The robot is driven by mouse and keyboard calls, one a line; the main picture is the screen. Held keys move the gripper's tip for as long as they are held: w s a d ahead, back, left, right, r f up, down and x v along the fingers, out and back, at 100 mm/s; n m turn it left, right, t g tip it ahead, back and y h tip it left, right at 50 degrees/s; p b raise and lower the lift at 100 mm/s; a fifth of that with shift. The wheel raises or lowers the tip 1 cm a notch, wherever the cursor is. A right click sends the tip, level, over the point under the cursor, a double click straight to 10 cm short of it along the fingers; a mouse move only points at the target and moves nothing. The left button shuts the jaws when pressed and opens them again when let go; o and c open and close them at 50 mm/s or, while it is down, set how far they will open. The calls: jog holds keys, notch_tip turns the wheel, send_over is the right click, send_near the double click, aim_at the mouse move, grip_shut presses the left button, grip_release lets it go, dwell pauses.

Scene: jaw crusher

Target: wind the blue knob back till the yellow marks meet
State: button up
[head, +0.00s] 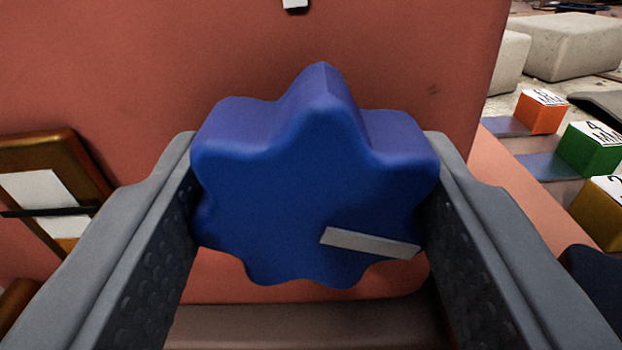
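The blue knob (300,190) is a lobed, star-like wheel on the red panel (150,70), in the middle of the head view. A pale grey-white bar mark (370,243) on its face points to the lower right. A white mark (295,4) sits on the panel above the knob, cut by the top edge. The two marks are well apart, and neither looks yellow. My gripper (314,190) straddles the knob, one finger on each side, and both fingers appear to press on its lobes. The knob's shaft is hidden behind it.
A brass-framed gauge (55,190) with a dark pointer is at the left. At the right are an orange block (541,113), a green block (590,150) and a yellow block (600,210), with pale stone blocks (570,47) behind. A brown ledge (305,328) runs below the knob.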

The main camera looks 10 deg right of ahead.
jog(key=shift+c, duration=1.2)
jog(key=n, duration=0.4)
jog(key=shift+n, duration=0.4)
jog(key=n, duration=0.6)
jog(key=shift+n, duration=0.3)
jog(key=n, duration=1)
jog(key=shift+n, duration=0.4)
jog(key=shift+a, duration=0.1)
jog(key=shift+f, duration=0.1)
